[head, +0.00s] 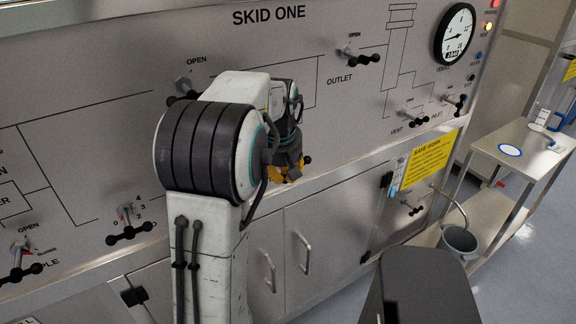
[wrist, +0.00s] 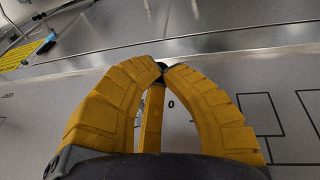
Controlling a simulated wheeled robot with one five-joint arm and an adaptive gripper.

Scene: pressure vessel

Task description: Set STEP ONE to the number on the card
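My gripper (head: 285,172) has yellow fingers and is at the lower part of the SKID ONE panel (head: 250,55). In the wrist view my gripper (wrist: 161,68) has its fingertips drawn together on a small black handle (wrist: 162,73), with a printed 0 close by. A black ball of this handle (head: 307,160) shows just right of the fingers in the head view. My arm and fingers hide the rest of the handle, its pointer and its label. Another selector (head: 128,228), numbered 0 to 4, is at lower left. I cannot make out a number card.
The OUTLET handle (head: 360,56), VENT handle (head: 412,119) and INLET handle (head: 455,102) stick out of the panel. A yellow SAFE WORK sign (head: 430,160) is on the right. A metal trolley (head: 490,150) stands beyond it, with a bucket (head: 459,240) nearby.

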